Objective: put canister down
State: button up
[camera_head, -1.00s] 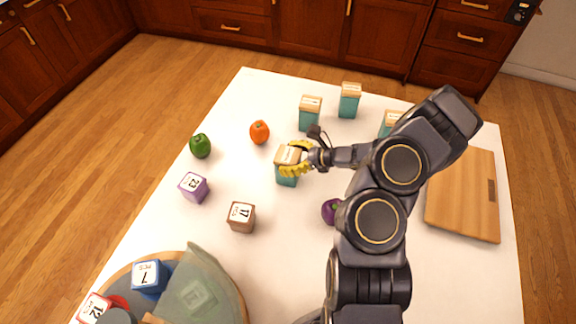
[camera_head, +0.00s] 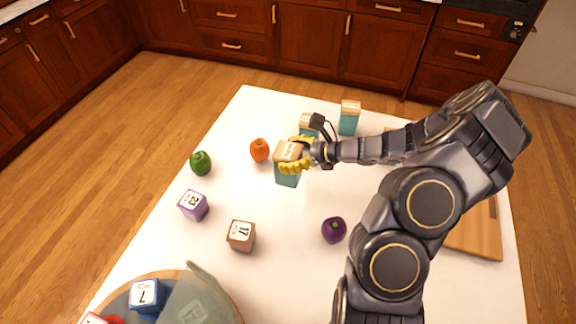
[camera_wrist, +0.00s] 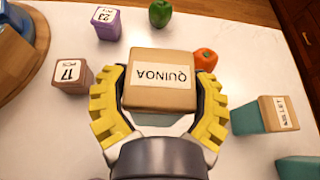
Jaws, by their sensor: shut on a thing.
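A teal canister (camera_head: 288,178) with a wooden lid is in my gripper (camera_head: 294,159), near the middle of the white table. In the wrist view the lid's label reads QUINOA, and the canister (camera_wrist: 160,82) sits between the yellow fingers of my gripper (camera_wrist: 160,100). The fingers are shut on it from both sides. The canister looks upright. I cannot tell whether its base touches the table.
An orange pepper (camera_head: 259,150) stands close by to the left. Other teal canisters stand behind, one (camera_head: 349,118) at the back. A brown block (camera_head: 241,235), purple block (camera_head: 193,205), green pepper (camera_head: 200,162) and purple vegetable (camera_head: 334,230) surround open table. A cutting board (camera_head: 478,232) lies right.

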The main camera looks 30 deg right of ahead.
jog(key=shift+r, duration=1.1)
jog(key=s+d+r+m+t+h, duration=0.1)
jog(key=s+d+m+t+h, duration=0.15)
jog(key=s+d, duration=0.35)
jog(key=s+d+r+m+t+h, duration=0.1)
jog(key=s+d+m+h, duration=0.3)
jog(key=d, duration=0.5)
jog(key=s+d+r+m+h, duration=0.2)
jog(key=s+d+m+h, duration=0.2)
jog(key=s, duration=0.4)
jog(key=s+d+r+m+h, duration=0.2)
jog(key=s+d+m+h, duration=0.15)
jog(key=s, duration=0.55)
jog(key=shift+h, duration=0.3)
jog(key=shift+w+d+f, duration=0.85)
jog(key=shift+d+f, duration=1.3)
jog(key=shift+d, duration=0.1)
jog(key=shift+w+d+f, duration=0.9)
jog(key=shift+d+f, duration=1.25)
jog(key=shift+d, duration=0.15)
jog(key=shift+w+d+f, duration=0.85)
jog(key=shift+d+f, duration=1.3)
jog(key=shift+d, duration=0.1)
jog(key=shift+f, duration=0.15)
jog(key=o, duration=1.2)
